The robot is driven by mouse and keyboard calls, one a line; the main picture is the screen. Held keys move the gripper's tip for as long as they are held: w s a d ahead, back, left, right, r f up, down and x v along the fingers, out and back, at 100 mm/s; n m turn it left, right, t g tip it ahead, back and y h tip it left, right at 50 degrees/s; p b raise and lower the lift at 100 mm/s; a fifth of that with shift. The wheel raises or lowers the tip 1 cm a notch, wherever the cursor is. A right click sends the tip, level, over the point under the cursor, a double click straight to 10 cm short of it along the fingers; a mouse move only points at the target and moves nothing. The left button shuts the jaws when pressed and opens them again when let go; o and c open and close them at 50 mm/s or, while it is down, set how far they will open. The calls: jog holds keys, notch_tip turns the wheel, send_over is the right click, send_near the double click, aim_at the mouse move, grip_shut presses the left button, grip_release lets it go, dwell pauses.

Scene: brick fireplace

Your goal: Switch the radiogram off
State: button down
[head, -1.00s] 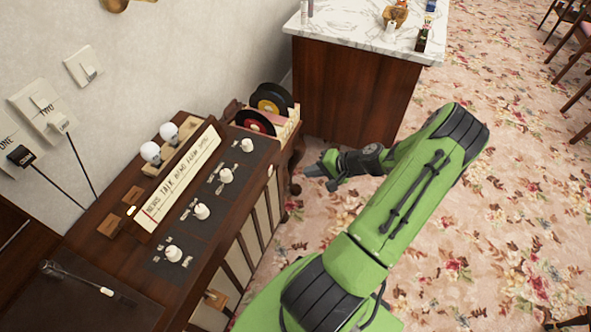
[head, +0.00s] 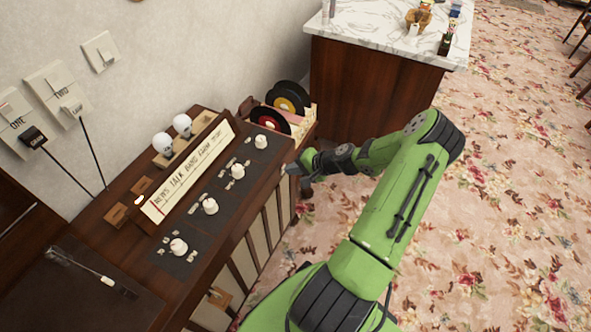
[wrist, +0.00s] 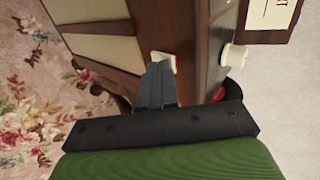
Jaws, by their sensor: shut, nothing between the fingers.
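The radiogram (head: 122,222) is a dark wood cabinet against the wall, with a lettered dial (head: 186,172) and a row of white knobs along its top. The near knob is on the left (head: 179,247) and the far knob (head: 261,141) is at the right end. My gripper (head: 286,170) is shut and empty at the cabinet's right front edge. In the wrist view, its fingertips (wrist: 160,66) are close to a small white piece with a red edge (wrist: 165,58) on the cabinet's face. I cannot tell whether they touch. A white knob (wrist: 234,56) shows to their right.
Records (head: 285,100) stand in a rack behind the radiogram's right end. A marble-topped counter (head: 376,30) is beyond. Two white bulbs (head: 172,135) stand behind the dial. Flowered carpet (head: 490,230) is clear at the right.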

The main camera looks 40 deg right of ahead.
jog(key=shift+w+a+r+g+p, duration=0.1)
jog(key=shift+w+r+g+p, duration=0.05)
jog(key=shift+r+p, duration=0.4)
jog(key=shift+w+r+g+p, duration=0.15)
jog(key=shift+r+p, duration=0.25)
jog(key=shift+p, duration=0.25)
